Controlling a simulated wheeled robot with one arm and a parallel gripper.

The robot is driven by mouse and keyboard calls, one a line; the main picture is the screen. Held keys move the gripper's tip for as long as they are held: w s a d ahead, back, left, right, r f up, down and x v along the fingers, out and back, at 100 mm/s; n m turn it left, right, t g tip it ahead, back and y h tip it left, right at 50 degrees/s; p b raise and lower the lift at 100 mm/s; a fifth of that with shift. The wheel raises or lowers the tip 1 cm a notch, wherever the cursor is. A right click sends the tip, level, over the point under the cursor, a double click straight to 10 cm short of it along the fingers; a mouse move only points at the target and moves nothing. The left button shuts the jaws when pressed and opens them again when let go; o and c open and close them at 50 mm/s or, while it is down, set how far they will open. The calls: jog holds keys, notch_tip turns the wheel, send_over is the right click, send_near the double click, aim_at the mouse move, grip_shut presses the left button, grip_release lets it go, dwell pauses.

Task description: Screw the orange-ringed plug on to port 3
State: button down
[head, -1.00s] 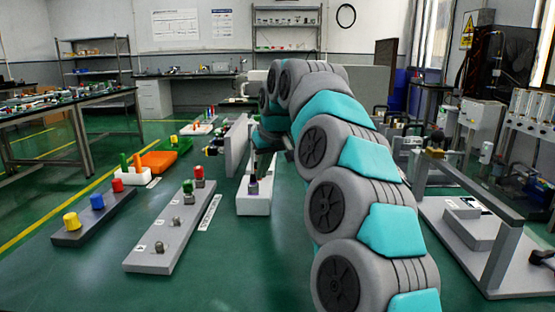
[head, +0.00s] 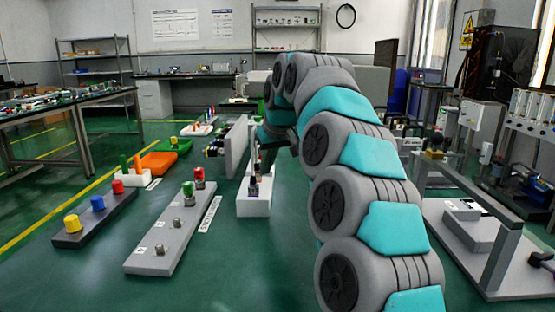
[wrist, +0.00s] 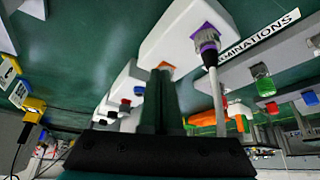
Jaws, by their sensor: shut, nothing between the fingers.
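In the wrist view my gripper (wrist: 160,95) is shut and empty, its dark fingers standing upright in the middle. A small orange patch (wrist: 165,66) shows just behind the fingertips on a white block; it may be the orange-ringed plug's ring, but the fingers hide most of it. A purple-ringed plug (wrist: 208,45) with a grey cable stands on the nearer white block (wrist: 170,40). In the head view a grey port strip (head: 150,263) carries bare metal studs (head: 160,249) and green and red caps at its far end. I cannot read which stud is port 3.
A dark strip (head: 75,238) with yellow, blue and red caps lies left of the port strip. A grey upright panel (head: 237,145) stands beyond the white block row (head: 254,207). A grey frame (head: 500,250) stands right of my arm. Green surface between the strips is clear.

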jog(key=shift+w+r, duration=0.15)
jog(key=shift+r, duration=2.05)
jog(key=shift+s, duration=0.25)
